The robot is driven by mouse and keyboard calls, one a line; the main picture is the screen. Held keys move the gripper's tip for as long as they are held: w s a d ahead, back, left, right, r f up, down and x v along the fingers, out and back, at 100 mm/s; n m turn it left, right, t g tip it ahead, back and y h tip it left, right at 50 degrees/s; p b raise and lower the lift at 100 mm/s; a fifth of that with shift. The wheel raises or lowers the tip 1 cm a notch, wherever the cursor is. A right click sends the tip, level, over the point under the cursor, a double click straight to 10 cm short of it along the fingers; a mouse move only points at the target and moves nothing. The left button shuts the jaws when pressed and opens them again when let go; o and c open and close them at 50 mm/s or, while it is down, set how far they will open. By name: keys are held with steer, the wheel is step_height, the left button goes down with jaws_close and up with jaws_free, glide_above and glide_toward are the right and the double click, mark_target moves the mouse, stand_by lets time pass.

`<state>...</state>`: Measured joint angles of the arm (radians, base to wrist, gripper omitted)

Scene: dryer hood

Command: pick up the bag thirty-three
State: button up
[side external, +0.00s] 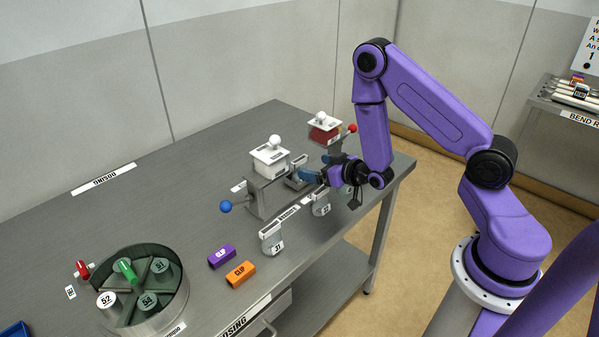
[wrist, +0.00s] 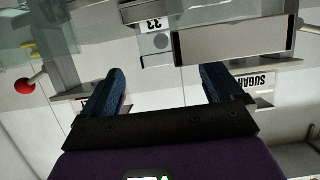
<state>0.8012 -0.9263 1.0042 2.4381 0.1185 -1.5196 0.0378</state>
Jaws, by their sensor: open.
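The bag thirty-three (wrist: 155,43) shows in the wrist view as a pale grey pouch under a label reading 33, at the top middle, beyond and between my fingertips. My gripper (wrist: 163,76) is open with blue fingers and nothing between them; the bag is apart from it. In the side external view my gripper (side external: 308,176) is low over the right part of the bench, beside the dispenser stands. Bag 33 cannot be clearly made out there; my wrist covers that area.
A white dispenser (side external: 270,160) with a blue-knobbed lever (side external: 226,206) and a red one (side external: 324,132) stand close to my gripper. Purple (side external: 222,256) and orange (side external: 241,274) clips lie on the bench. The bench's back left is clear.

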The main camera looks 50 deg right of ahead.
mark_target(301, 164)
steer(key=shift+x, duration=2.65)
steer(key=c, duration=1.2)
steer(key=shift+r, duration=0.1)
